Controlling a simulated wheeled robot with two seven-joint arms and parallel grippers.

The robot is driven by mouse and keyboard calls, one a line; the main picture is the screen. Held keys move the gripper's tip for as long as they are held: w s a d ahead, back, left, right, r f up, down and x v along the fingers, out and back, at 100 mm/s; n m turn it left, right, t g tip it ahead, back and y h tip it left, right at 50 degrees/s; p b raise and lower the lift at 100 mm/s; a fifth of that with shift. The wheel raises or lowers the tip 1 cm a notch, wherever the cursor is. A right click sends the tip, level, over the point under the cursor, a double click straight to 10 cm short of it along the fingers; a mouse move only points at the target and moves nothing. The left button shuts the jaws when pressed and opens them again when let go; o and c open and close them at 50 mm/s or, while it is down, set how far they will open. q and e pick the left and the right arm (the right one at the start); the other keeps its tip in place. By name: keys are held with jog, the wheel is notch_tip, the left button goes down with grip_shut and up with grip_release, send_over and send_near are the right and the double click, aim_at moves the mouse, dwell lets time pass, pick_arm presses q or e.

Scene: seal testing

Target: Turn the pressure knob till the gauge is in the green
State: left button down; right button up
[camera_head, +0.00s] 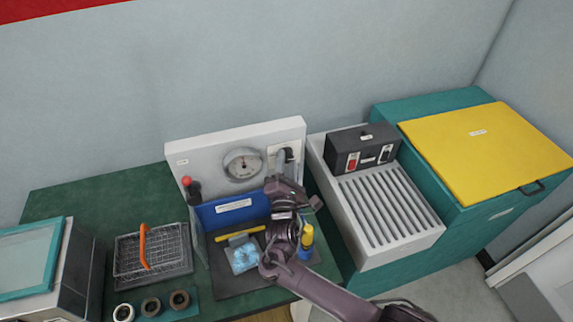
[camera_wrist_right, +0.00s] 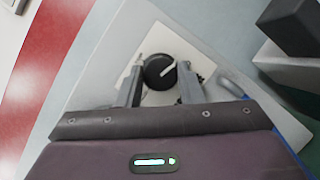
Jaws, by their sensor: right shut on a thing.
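The pressure knob (camera_wrist_right: 160,72) is black and round with a white pointer line, set on a pale square plate (camera_wrist_right: 125,90) in the right wrist view. My right gripper (camera_wrist_right: 159,80) has its two fingers on either side of the knob, shut on it. In the head view my right gripper (camera_head: 287,165) reaches the upper right of the white panel (camera_head: 205,148) and mostly hides the knob. The round gauge (camera_head: 242,164) is on the panel left of my gripper; its needle and coloured zones are too small to read. My left gripper is not in view.
A lever with a red ball (camera_head: 186,181) stands at the panel's left. A wire basket (camera_head: 135,258) with an orange handle and several rings lie further left. A blue-and-yellow bottle (camera_head: 306,241) stands beside my right arm. A ribbed conveyor (camera_head: 385,212) and yellow-lidded bin (camera_head: 485,150) are right.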

jog(key=shift+f+n+t+y, duration=0.1)
jog(key=shift+n+t+y, duration=0.35)
jog(key=shift+n, duration=1)
jog(key=shift+f+n+t+y, duration=0.1)
jog(key=shift+n+t+y, duration=0.15)
jog(key=shift+n+y, duration=0.8)
jog(key=shift+n+h, duration=0.4)
jog(key=shift+n, duration=0.2)
jog(key=o, duration=1)
jog(key=shift+c, duration=0.2)
jog(key=shift+s+d+f+b, duration=0.1)
jog(key=shift+s+f+b, duration=0.2)
jog(key=shift+s+b, duration=0.2)
jog(key=s+d, duration=0.1)
jog(key=s, duration=1.1)
jog(key=shift+r, duration=0.15)
